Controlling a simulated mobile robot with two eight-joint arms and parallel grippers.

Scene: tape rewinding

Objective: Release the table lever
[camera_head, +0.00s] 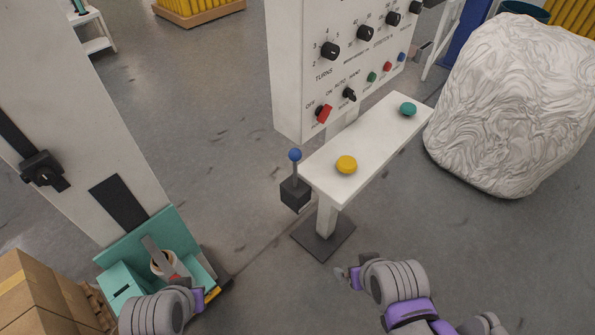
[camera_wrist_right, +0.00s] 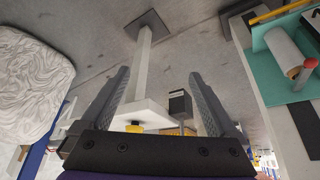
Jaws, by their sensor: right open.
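The table lever is a short rod with a blue ball (camera_head: 294,155) standing on a black box (camera_head: 295,193) at the left end of the white table (camera_head: 325,172). The rod leans slightly. The black box also shows in the right wrist view (camera_wrist_right: 180,103), between the fingers in the picture; the blue ball is not clear there. My right gripper (camera_head: 346,274) is in front of the table's foot, apart from the lever. Its two fingers are spread and empty in the right wrist view (camera_wrist_right: 160,74). My left arm is at the bottom left; its gripper's fingers cannot be made out.
A yellow button (camera_head: 346,164) and a teal button (camera_head: 408,109) sit on the table. A control panel (camera_head: 335,75) stands behind it. A teal holder (camera_head: 130,275) with a roll (camera_head: 163,263) is at lower left. A wrapped bale (camera_head: 510,105) stands at right.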

